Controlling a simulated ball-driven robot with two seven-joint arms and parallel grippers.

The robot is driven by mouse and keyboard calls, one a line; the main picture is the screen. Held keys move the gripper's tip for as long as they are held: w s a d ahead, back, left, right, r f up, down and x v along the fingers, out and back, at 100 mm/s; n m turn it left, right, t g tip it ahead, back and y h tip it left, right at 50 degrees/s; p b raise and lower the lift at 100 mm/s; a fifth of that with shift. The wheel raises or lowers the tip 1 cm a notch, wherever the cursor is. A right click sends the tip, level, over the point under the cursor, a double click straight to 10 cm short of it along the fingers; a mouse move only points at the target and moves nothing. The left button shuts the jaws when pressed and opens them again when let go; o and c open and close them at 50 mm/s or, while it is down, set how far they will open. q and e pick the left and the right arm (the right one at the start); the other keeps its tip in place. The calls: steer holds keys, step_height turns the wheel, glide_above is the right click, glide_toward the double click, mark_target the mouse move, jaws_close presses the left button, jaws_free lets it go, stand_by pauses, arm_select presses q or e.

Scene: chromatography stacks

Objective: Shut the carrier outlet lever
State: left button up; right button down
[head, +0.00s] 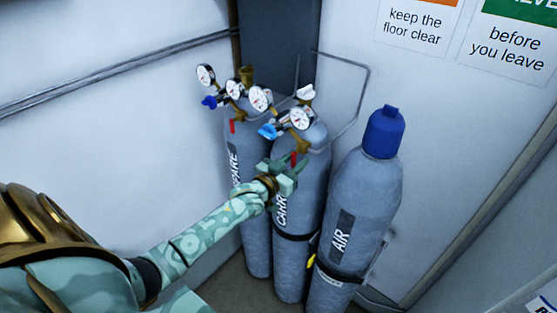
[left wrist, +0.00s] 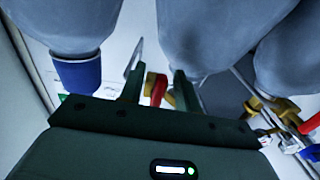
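The carrier cylinder (head: 291,248) is the middle grey one, its label partly covered by my gripper. Its red outlet lever (head: 293,158) hangs down below the brass regulator with gauges and a blue knob (head: 268,131). My left gripper (head: 287,167) is right at this lever, in front of the cylinder. In the left wrist view, the red lever (left wrist: 158,91) shows between the two spread green fingers (left wrist: 157,84), with gaps on both sides; its lower part is hidden behind the gripper body. My right gripper is in neither view.
The spare cylinder (head: 253,205) stands left with its own red lever (head: 232,126) and gauges. The air cylinder (head: 357,215), capped in blue (head: 384,132), stands close on the right. Thin grey pipes (head: 352,63) run behind. Straps circle the cylinders.

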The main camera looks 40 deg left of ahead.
arm_select(q)
steer(key=s+a+b, duration=0.1)
steer(key=s, duration=1.4)
steer(key=shift+s+a, duration=0.15)
steer(key=s+a+f+g+y+b, duration=0.1)
steer(key=s+f+g+b, duration=0.3)
steer(key=f, duration=0.9)
steer(key=s+a+f+m+g+b, duration=0.1)
steer(key=s+f+g, duration=0.35)
steer(key=f, duration=0.95)
steer(key=s+f+g+y+b, duration=0.1)
steer(key=s+f+b, duration=0.2)
steer(key=s+f, duration=0.7)
steer(key=s+d+f+g+b, duration=0.2)
steer(key=s+f+b, duration=0.3)
steer(key=f, duration=0.5)
steer(key=s+d+f+m+g+b, duration=0.1)
steer(key=s+d+f+g+b, duration=0.2)
steer(key=s+d+f+b, duration=0.2)
steer(key=s+d+f+g+b, duration=0.2)
steer(key=s+d+f+b, duration=0.2)
steer(key=s+f, duration=0.5)
step_height(320, 180, down, 8)
steer(key=shift+s+d+m+g+h+b, duration=0.25)
steer(key=shift+m+g+h+b, duration=0.15)
steer(key=shift+b, duration=0.3)
